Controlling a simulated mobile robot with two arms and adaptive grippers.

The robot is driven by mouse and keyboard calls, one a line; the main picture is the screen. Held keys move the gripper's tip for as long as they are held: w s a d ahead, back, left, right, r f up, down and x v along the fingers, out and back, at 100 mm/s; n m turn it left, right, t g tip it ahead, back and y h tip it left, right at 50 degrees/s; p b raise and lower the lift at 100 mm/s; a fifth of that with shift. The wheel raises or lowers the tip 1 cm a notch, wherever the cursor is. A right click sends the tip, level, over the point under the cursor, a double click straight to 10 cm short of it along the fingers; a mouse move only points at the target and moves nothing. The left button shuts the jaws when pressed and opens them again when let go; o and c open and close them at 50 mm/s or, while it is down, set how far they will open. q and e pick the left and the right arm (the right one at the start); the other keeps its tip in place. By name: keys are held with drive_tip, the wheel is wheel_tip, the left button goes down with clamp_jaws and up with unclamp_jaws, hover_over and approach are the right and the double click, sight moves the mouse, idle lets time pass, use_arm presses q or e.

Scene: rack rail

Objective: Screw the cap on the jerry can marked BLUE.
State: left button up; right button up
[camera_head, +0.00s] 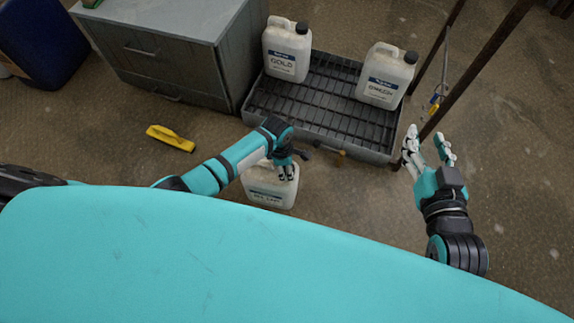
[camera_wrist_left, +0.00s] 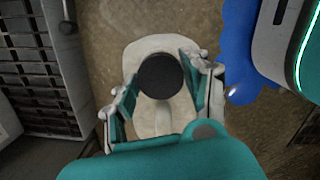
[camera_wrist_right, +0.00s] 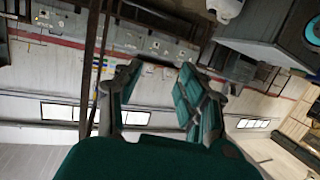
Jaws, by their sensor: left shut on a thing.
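A white jerry can (camera_head: 268,192) stands on the floor in front of the rack tray. Its label is partly hidden and too blurred for me to read surely. My left gripper (camera_head: 285,168) is over its top. In the left wrist view, a round black cap (camera_wrist_left: 160,76) lies between the left fingers, above the pale can top (camera_wrist_left: 150,122). The left gripper is shut on the cap, which hides the neck, so I cannot tell how it is seated. My right gripper (camera_head: 428,142) is open and empty, raised to the right of the tray.
Two capped white cans, one labelled GOLD (camera_head: 287,52) and one with a blurred label (camera_head: 386,78), stand on the dark grated tray (camera_head: 318,108). A grey cabinet (camera_head: 165,50) is at the left. A yellow object (camera_head: 171,138) lies on the floor. Rusty posts (camera_head: 478,68) rise at the right.

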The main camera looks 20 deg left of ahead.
use_arm(q)
drive_tip(key=shift+m+p, duration=0.3)
drive_tip(key=shift+m, duration=0.9)
drive_tip(key=shift+m+g, duration=0.3)
drive_tip(key=shift+m, duration=1)
drive_tip(key=shift+m+p, duration=0.3)
drive_tip(key=shift+m, duration=1.7)
drive_tip(key=m, duration=0.2)
drive_tip(key=shift+m+g, duration=0.4)
drive_tip(key=m, duration=0.3)
drive_tip(key=shift+y, duration=0.4)
drive_tip(key=m, duration=0.6)
drive_tip(key=shift+m+y, duration=0.3)
drive_tip(key=shift+m, duration=1.2)
use_arm(e)
drive_tip(key=s+d+f+g+h, duration=0.1)
drive_tip(key=s+d+f+g, duration=0.1)
drive_tip(key=s+f+g, duration=0.2)
wheel_tip(320, 180, down, 2)
drive_tip(key=shift+f, duration=0.1)
